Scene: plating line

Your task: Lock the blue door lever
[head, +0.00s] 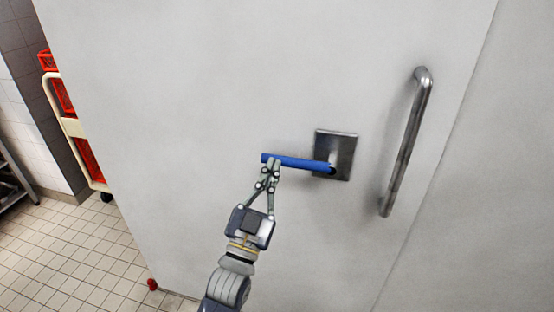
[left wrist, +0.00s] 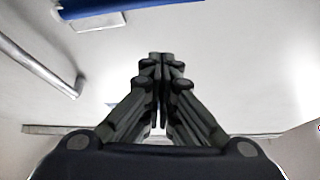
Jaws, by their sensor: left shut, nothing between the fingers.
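The blue door lever (head: 300,163) is on a white door (head: 215,75). It extends left from a square metal plate (head: 346,146), roughly crosswise to the door's long handle. My left gripper (head: 274,162) is shut and empty, with its fingertips at the lever's free left end in the head view. In the left wrist view the shut fingertips (left wrist: 160,57) show below the blue lever (left wrist: 130,9), with a gap in the picture. I cannot tell whether they touch the lever. Part of the plate (left wrist: 98,22) shows there too. My right gripper is not in view.
A long metal pull handle (head: 407,142) stands out from the door right of the lever; it also shows in the left wrist view (left wrist: 40,65). A cream cart (head: 76,127) with red crates (head: 64,96) stands at the left.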

